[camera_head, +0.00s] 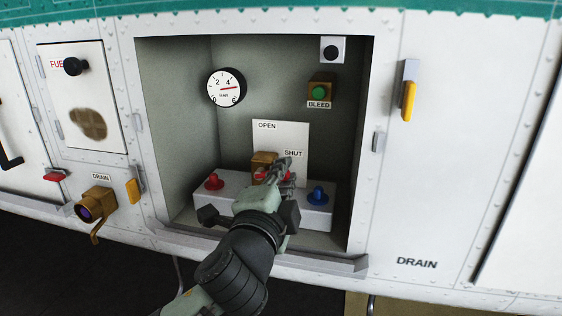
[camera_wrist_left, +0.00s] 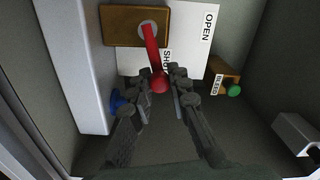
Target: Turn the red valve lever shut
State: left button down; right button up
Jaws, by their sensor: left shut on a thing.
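The red valve lever (camera_wrist_left: 154,55) runs from its pivot on a brass valve body (camera_wrist_left: 122,25) to a rounded end between the fingertips of my left gripper (camera_wrist_left: 161,74). The gripper is shut on the lever near that end. In the head view my left gripper (camera_head: 285,170) hides much of the lever, in front of the brass body (camera_head: 264,159). The lever points right, away from the brass body, toward the SHUT side of the white plate (camera_head: 281,137). The SHUT label is close beside the lever in the wrist view. My right gripper is not in view.
The recess holds a pressure gauge (camera_head: 226,88), a green BLEED button (camera_head: 319,92) and a grey box with a red knob (camera_head: 214,181) and a blue knob (camera_head: 318,195). A yellow handle (camera_head: 408,101) is outside right. The recess's upper middle is clear.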

pick_arm(q)
jog(key=shift+d+f+m, duration=0.1)
jog(key=shift+f+m, duration=0.25)
jog(key=shift+m, duration=0.35)
jog(key=shift+f+m, duration=0.4)
jog(key=shift+m, duration=0.4)
jog(key=c, duration=1.4)
grip_release()
jog(key=shift+c, duration=0.2)
jog(key=v, duration=0.7)
jog(key=shift+s, duration=0.25)
